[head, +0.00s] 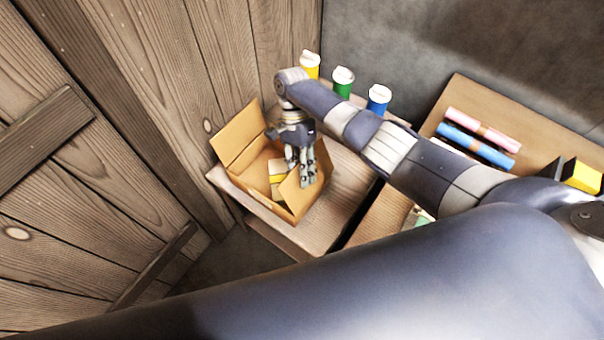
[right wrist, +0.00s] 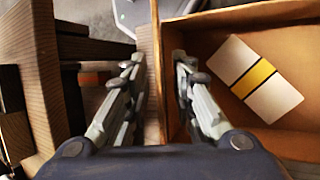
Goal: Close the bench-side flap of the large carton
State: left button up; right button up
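The large open carton (head: 262,197) stands on a small wooden table. Its left flap (head: 239,136) stands up and leans outward. The bench-side flap (head: 299,193) is raised on the right, partly hidden by my right gripper (head: 302,178). In the right wrist view the right gripper (right wrist: 160,88) is open, its fingers pointing down on either side of the carton's edge (right wrist: 155,60). One finger is outside and one inside; I cannot tell whether either touches. A white packet with a yellow band (right wrist: 256,80) lies inside the carton. My left gripper is not in view.
Yellow (head: 310,66), green (head: 343,82) and blue (head: 378,99) containers with white tops stand behind my right arm. A bench on the right holds a pink roll (head: 484,130) and a blue roll (head: 474,144). A plank wall (head: 150,90) rises close on the left.

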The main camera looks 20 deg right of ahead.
jog(key=v, duration=1.1)
jog(key=shift+r, duration=0.1)
